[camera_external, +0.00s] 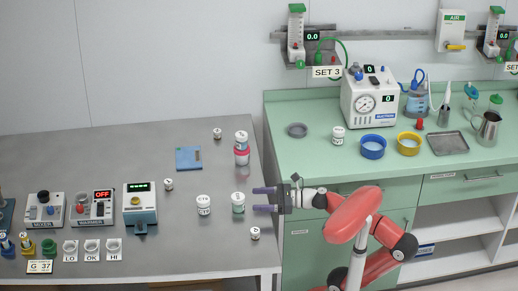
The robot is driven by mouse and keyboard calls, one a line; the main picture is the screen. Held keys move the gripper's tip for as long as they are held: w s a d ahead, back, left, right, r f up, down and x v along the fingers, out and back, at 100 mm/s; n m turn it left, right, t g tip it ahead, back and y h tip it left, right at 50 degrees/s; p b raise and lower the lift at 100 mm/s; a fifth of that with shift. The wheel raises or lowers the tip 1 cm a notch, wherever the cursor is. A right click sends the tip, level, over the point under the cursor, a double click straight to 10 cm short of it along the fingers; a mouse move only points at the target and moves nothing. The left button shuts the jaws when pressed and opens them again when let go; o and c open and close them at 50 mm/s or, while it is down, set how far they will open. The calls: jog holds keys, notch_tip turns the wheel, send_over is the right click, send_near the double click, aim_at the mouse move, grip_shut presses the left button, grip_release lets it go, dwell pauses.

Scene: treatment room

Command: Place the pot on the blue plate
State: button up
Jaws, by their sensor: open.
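A flat blue plate (189,158) lies on the grey table, with a small light mark near its left edge and no pot on it. Several white labelled pots are in view; I cannot tell which one is meant. A pot with a green label (238,203) stands upright just left of my gripper. Another pot (204,205) stands left of it.
Small white weights (168,184) stand about the table. Boxed devices, including a mixer (44,210) and a warmer (94,209), fill its left. The green counter (300,108) holds another pot (338,135), a blue bowl (373,147) and a yellow bowl (409,144).

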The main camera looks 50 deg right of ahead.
aim_at(238, 197)
jog(key=shift+f, duration=0.45)
jog(key=shift+w+a+f, duration=0.1)
jog(key=shift+w+a, duration=0.1)
jog(key=shift+w, duration=0.05)
jog(key=x, duration=0.3)
jog(key=b+x, duration=0.1)
jog(key=x, duration=0.3)
jog(key=shift+w+d+r, duration=0.2)
jog(key=shift+w+d, duration=0.05)
jog(key=shift+w, duration=0.1)
